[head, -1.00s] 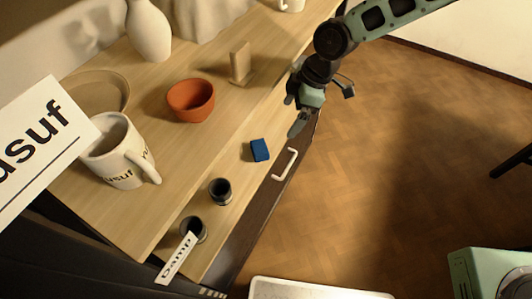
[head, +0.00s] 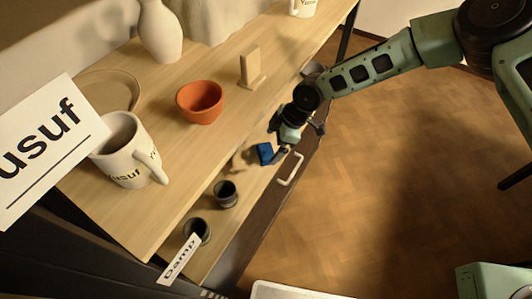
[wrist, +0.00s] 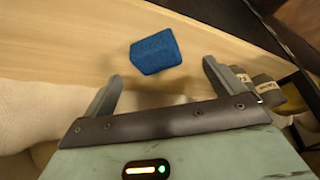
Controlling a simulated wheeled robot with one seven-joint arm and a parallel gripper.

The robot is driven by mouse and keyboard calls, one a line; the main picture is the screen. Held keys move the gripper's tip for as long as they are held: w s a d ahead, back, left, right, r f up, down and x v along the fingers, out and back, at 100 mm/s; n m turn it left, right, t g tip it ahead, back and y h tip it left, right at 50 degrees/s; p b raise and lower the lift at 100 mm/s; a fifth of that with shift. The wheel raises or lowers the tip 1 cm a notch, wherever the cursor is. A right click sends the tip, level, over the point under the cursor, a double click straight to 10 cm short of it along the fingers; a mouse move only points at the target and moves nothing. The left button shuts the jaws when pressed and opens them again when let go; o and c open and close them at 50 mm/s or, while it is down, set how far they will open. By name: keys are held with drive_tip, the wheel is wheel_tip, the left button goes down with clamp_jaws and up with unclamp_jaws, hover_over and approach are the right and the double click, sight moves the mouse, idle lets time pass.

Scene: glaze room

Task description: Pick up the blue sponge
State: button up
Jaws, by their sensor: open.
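The blue sponge (head: 265,153) lies on the lower wooden shelf board, near its front edge by a white handle. My gripper (head: 279,152) is right beside the sponge in the head view and partly covers its right side. In the wrist view the sponge (wrist: 155,52) lies just beyond the two fingertips, roughly between their lines. My gripper (wrist: 161,72) is open there, with nothing between the fingers. I cannot tell the exact height of the fingers above the board.
On the lower board stand two dark cups, one (head: 226,193) nearer the sponge and one (head: 197,230) by a "Damp" label (head: 179,259). The upper board (head: 205,150) holds an orange bowl (head: 200,101), a white mug (head: 126,150), a vase (head: 160,32) and a wooden stand (head: 251,68). Floor lies open at right.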

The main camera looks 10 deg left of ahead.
sight(266, 151)
drive_tip(key=shift+x, duration=2.85)
drive_tip(key=shift+w+a, duration=0.1)
drive_tip(key=shift+w, duration=0.05)
drive_tip(key=c, duration=1.1)
drive_tip(key=shift+r, duration=0.15)
drive_tip(key=shift+r, duration=0.55)
wheel_tip(266, 151, up, 2)
drive_tip(key=shift+r, duration=0.1)
drive_tip(key=w+d, duration=0.1)
drive_tip(key=d, duration=0.4)
drive_tip(key=w+d+b, duration=0.1)
drive_tip(key=w+d, duration=0.1)
drive_tip(key=d, duration=0.4)
drive_tip(key=w+d, duration=0.1)
drive_tip(key=d, duration=0.5)
drive_tip(key=shift+w+d+b, duration=0.25)
drive_tip(key=shift+w+b, duration=0.05)
drive_tip(key=shift+b, duration=0.05)
